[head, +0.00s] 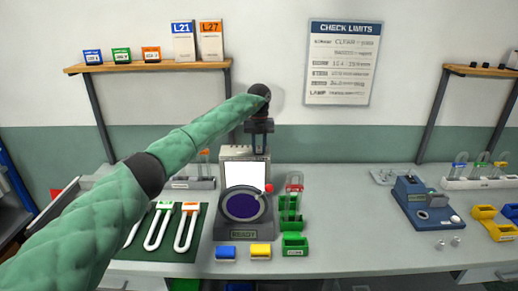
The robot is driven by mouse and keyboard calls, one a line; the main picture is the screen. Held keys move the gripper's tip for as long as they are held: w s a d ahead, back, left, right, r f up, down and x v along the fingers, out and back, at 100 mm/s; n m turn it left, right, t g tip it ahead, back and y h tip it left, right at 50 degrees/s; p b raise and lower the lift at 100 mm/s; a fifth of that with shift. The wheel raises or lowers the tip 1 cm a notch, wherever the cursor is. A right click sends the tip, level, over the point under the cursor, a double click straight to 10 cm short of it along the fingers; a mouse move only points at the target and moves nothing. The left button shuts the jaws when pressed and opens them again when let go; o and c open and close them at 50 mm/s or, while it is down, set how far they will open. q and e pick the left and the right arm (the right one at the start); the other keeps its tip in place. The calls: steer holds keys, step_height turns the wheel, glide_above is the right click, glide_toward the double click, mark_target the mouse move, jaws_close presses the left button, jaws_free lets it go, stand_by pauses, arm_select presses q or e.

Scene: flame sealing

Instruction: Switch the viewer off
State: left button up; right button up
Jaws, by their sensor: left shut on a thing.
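The viewer (244,206) stands on the bench in the middle, with a bright white lit panel (246,175) at the back. A dark round dish sits in front of the panel, and a red knob (269,188) is at its right side. The label on its front seems to say READY. My left gripper (259,152) points down at the panel's top edge, above and behind the knob. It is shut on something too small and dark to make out. My right gripper is out of view.
White U-shaped tubes with coloured tops lie on a green mat (200,235) at left. Blue (226,252) and yellow (261,251) blocks lie in front, green holders (292,243) right of the viewer. A blue device (425,203) stands farther right; the bench between is clear.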

arm_select(q)
steer(key=shift+w+g+b, duration=0.2)
steer(key=shift+g+b, duration=0.2)
steer(key=shift+g, duration=0.5)
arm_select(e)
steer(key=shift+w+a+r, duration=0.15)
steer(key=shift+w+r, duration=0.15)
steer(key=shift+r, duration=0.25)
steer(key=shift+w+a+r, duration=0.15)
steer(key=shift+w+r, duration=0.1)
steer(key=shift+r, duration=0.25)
arm_select(q)
steer(key=o, duration=1)
steer(key=shift+w, duration=0.1)
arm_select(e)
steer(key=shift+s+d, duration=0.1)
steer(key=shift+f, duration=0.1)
